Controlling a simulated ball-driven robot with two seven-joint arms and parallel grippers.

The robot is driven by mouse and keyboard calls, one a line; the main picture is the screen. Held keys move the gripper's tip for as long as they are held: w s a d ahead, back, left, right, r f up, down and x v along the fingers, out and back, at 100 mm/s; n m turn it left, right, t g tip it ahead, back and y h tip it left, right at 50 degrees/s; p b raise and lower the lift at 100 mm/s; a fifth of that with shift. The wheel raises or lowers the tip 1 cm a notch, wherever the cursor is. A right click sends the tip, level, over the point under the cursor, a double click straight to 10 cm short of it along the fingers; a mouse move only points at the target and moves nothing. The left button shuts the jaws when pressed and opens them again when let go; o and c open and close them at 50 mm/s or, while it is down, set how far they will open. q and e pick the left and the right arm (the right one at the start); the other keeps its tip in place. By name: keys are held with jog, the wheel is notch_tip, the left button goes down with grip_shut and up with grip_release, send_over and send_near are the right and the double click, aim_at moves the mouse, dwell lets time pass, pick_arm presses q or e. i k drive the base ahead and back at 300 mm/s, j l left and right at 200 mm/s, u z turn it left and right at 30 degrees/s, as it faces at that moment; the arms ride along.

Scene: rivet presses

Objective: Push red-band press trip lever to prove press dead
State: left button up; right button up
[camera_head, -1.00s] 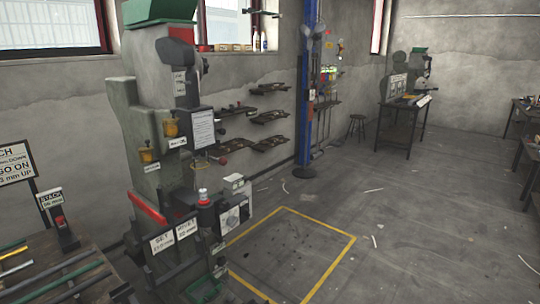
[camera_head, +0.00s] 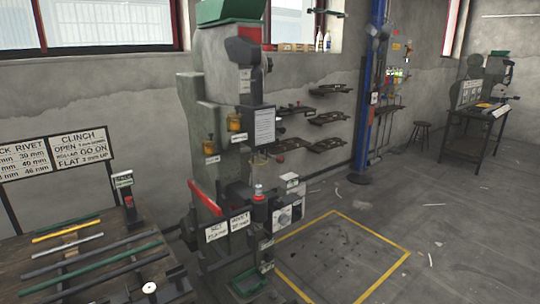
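The press with a red band (camera_head: 206,198) stands upright left of the middle of the head view. It is grey-green, with a green hopper (camera_head: 230,11) on top and yellow cups on its side. A white-topped fitting (camera_head: 258,191) stands on the front, above SET and RIVET plates (camera_head: 228,226). Neither of my grippers is in view, and nothing of mine touches the press.
A bench with coloured bars (camera_head: 95,262) fills the lower left, with a CLINCH sign (camera_head: 82,147) behind. A yellow floor outline (camera_head: 340,214) lies right of the press, its inside clear of large objects. A blue column (camera_head: 370,95), stool (camera_head: 421,132) and second press (camera_head: 487,75) stand farther back.

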aim_at(280, 160)
jog(key=i+l+u, duration=0.15)
jog(key=i, duration=0.35)
jog(key=i+l+u, duration=0.1)
jog(key=i+l, duration=0.15)
jog(key=i, duration=0.25)
jog(key=i+l+u, duration=0.15)
jog(key=i, duration=0.35)
jog(key=i+l+u, duration=0.1)
jog(key=i+l, duration=0.35)
